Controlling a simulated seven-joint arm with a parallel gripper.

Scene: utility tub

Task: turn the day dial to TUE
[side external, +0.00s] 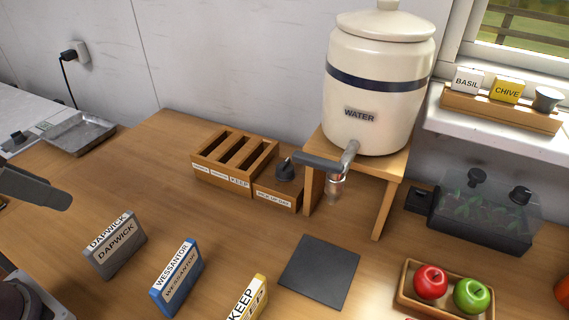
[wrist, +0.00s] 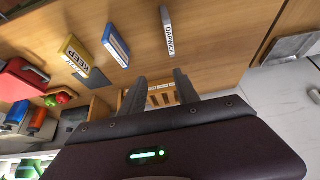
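A small wooden block labelled what looks like PICK-UP DAY (side external: 274,196) stands on the table in the side view. A dark knob (side external: 285,171), apparently the day dial, sits on top of it. Its day markings and setting are too small to read. My gripper (wrist: 160,78) shows in the wrist view with its two fingers apart and nothing between them, pointing over the table. In the side view only grey and dark parts of mine show at the left edge, well away from the knob. I cannot make out the knob in the wrist view.
A slotted wooden holder (side external: 236,160) adjoins the dial block on the left. A tap lever (side external: 318,161) of the water crock (side external: 380,85) is close on the right. DAPWICK (side external: 115,245), WESSANTOR (side external: 177,277) and KEEP (side external: 247,300) boxes stand in front. A dark mat (side external: 320,271) lies nearby.

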